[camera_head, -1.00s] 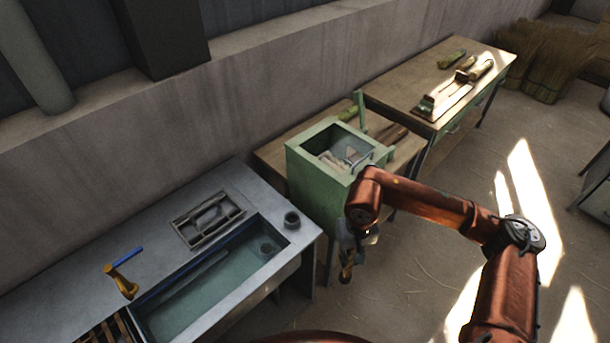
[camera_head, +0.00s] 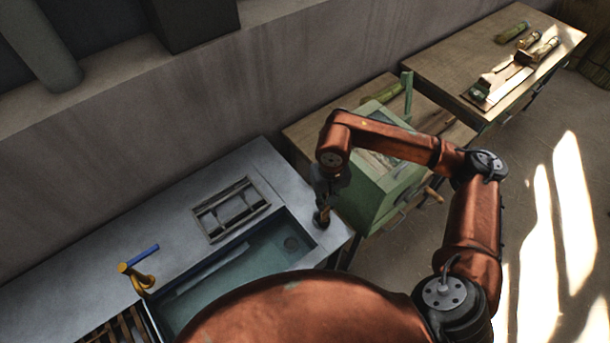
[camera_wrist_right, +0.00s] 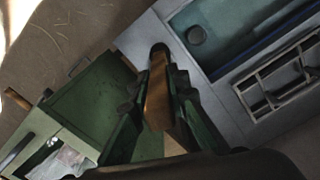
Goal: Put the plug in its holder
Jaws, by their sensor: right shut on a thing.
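The plug (camera_wrist_right: 157,98), a brown wooden-looking piece, sits between the fingers of my right gripper (camera_wrist_right: 155,92) in the right wrist view. The gripper is shut on it. In the head view my right gripper (camera_head: 321,205) points down over the near right corner of the grey sink table. The holder, a small dark round cup (camera_wrist_right: 159,48), shows beyond the plug's far end. In the head view the holder (camera_head: 321,223) is mostly hidden under the gripper. I cannot tell whether the plug's end is inside the cup or just above it. My left gripper is out of view.
A green box machine (camera_head: 366,207) stands close right of the gripper. The sink basin (camera_head: 255,262) with its drain lies left of the holder, and a metal frame (camera_head: 232,208) lies behind it. A yellow tap with a blue handle (camera_head: 140,268) stands farther left.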

